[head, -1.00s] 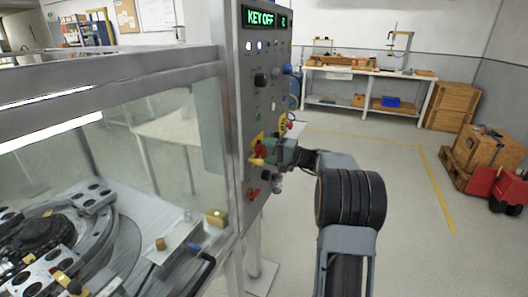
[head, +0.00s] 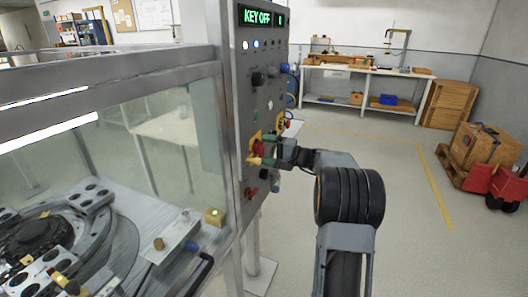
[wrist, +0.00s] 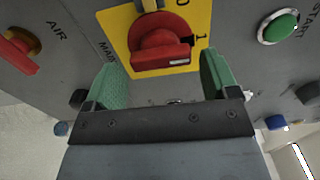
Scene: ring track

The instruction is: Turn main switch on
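The main switch is a red rotary knob on a yellow plate on the grey control panel. In the wrist view the knob (wrist: 160,45) sits above my gripper, with "MAIN", "0" and "1" marked around it. The knob's exact setting is hard to tell. My gripper (wrist: 160,85) is open, its green-padded fingers on the left and right below the knob, with nothing between them. In the head view my gripper (head: 270,150) is close in front of the red knob (head: 257,147); contact cannot be told. A yellow-brass piece (head: 255,161) is beside the knob.
The panel display (head: 258,16) reads "KEY OFF". In the wrist view a red AIR knob (wrist: 18,48) is left and a green START button (wrist: 278,26) right. A glass-walled enclosure (head: 150,140) stands left of the panel.

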